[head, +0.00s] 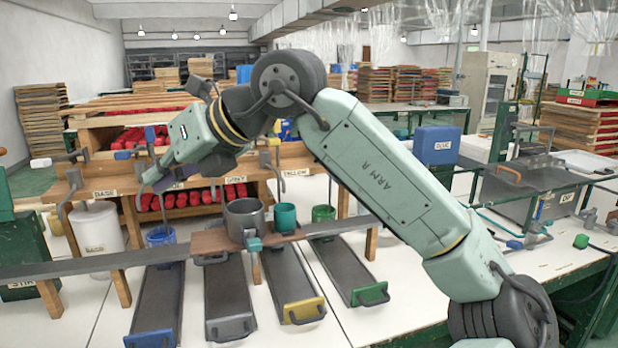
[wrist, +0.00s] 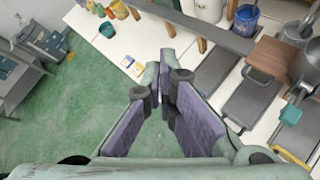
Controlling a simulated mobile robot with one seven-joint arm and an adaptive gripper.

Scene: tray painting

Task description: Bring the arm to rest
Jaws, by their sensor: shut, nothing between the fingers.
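My arm (head: 375,170) rises from the lower right of the head view, bends at a dark elbow joint and reaches down to the left. Its wrist end hangs over the back of the bench, near the labelled rack. In the wrist view my gripper (wrist: 166,75) has its two purple-padded fingers drawn together at the tips, with nothing between them. In the head view the fingers are small and hard to make out against the rack. The wrist view shows the gripper above the green floor and the white bench edge.
Several long trays (head: 228,290) slope toward the front. A white bucket (head: 98,228) stands left. A blue box (head: 436,145) stands right, behind my arm.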

